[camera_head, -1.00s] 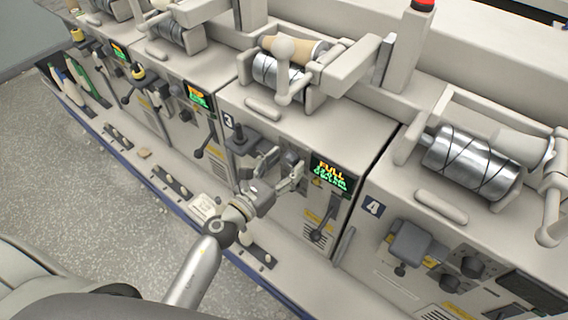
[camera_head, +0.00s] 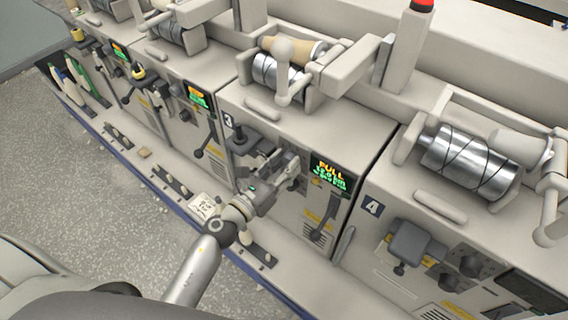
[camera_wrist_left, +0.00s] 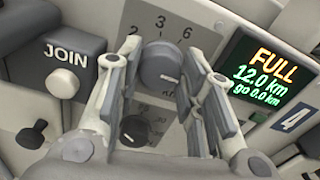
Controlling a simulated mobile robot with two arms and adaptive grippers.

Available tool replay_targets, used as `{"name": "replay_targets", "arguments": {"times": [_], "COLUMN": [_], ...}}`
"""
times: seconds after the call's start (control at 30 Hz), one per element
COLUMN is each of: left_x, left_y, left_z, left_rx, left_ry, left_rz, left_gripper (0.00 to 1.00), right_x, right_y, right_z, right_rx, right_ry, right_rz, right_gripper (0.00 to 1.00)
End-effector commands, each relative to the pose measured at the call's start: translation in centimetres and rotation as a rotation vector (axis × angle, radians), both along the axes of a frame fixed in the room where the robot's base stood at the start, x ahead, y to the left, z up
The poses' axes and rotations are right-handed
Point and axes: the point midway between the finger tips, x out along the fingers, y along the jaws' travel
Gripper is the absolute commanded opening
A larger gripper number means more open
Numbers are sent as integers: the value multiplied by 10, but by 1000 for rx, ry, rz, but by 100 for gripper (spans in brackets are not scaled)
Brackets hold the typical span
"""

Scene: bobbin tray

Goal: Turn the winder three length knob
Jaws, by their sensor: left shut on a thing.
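The winder three length knob is a round grey knob (camera_wrist_left: 161,64) with a white pointer mark on a plate printed 2, 3, 6 and km. My left gripper (camera_wrist_left: 158,70) has one finger on each side of it and is shut on the knob. In the head view my left gripper (camera_head: 277,165) is at the front panel of winder 3, and its fingers largely hide the knob. The winder three display (camera_head: 333,176) is right of the gripper; in the wrist view the display (camera_wrist_left: 263,80) reads FULL, 12.0 km, go 0.0 km. My right gripper is not in view.
A JOIN button (camera_wrist_left: 64,82) sits left of the fingers. A smaller dark knob (camera_wrist_left: 134,130) is below the length knob. A lever (camera_head: 323,222) hangs below the display. Winder 4's panel (camera_head: 425,262) is to the right; open floor (camera_head: 90,190) lies at left.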

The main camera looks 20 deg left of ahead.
Motion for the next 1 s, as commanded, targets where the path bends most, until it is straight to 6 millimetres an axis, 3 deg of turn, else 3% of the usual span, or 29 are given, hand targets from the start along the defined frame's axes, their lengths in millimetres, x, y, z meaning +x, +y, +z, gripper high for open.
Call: {"name": "replay_targets", "arguments": {"times": [1.0], "left_x": [0], "left_y": [1], "left_z": [1], "left_rx": [-890], "left_ry": [324], "left_rz": [2], "left_gripper": [11], "right_x": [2], "right_y": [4], "right_z": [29], "right_rx": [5], "right_ry": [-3], "right_rz": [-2], "right_gripper": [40]}}
